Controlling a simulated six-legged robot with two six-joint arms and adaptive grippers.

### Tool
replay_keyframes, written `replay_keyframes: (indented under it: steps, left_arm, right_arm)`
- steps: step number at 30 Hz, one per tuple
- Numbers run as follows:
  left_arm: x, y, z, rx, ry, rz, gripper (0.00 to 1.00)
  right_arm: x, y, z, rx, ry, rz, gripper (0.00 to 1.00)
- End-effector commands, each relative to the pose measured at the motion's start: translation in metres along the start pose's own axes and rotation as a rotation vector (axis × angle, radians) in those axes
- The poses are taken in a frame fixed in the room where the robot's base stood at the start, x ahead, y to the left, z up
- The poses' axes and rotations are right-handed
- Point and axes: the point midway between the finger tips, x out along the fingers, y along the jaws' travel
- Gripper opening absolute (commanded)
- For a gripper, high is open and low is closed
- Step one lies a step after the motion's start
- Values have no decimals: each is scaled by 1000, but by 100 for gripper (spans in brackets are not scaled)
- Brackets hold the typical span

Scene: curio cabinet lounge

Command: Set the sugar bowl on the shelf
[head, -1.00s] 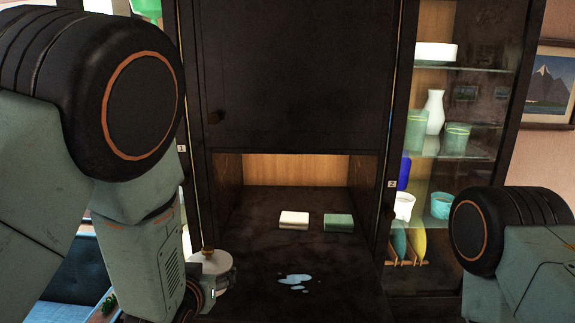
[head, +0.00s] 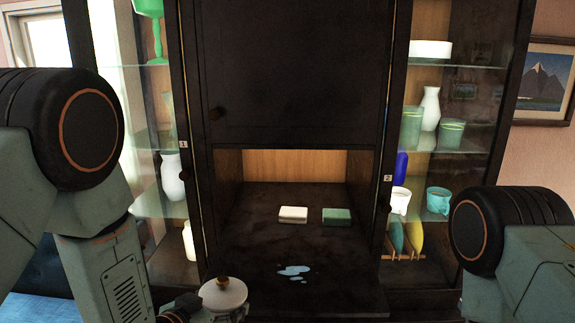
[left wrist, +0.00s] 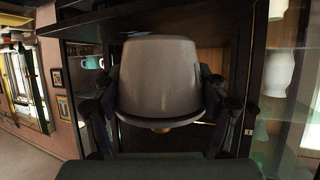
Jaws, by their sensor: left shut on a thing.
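The sugar bowl (head: 223,292), pale with a white lid and a brown knob, is at the bottom of the head view in front of the cabinet. My left gripper (head: 208,315) is shut on it. In the left wrist view the bowl (left wrist: 158,78) fills the middle, with dark fingers on both sides. It looks upside down there, its knob at the bottom. Glass shelves stand behind the left door frame (head: 150,149) and the right one (head: 465,156) of the cabinet. My right gripper is out of view; only my right arm shows.
A white vase (head: 173,176) stands at left. Cups (head: 438,200) and a vase (head: 430,108) stand at right.

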Motion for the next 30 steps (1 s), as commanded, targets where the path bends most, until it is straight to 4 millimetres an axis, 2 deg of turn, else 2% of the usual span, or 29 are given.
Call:
replay_keyframes:
  steps: [1, 8, 15, 30]
  left_arm:
    - [-1, 0, 14, 8, 2, 33, 29]
    - [-14, 7, 59, 92, 5, 204, 29]
    - [-28, 11, 107, 176, 7, 369, 29]
    - [-43, 16, 187, 277, 6, 574, 29]
  right_arm:
    - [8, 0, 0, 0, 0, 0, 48]
    - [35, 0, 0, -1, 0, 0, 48]
    - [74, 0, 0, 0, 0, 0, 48]
    - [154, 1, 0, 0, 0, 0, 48]
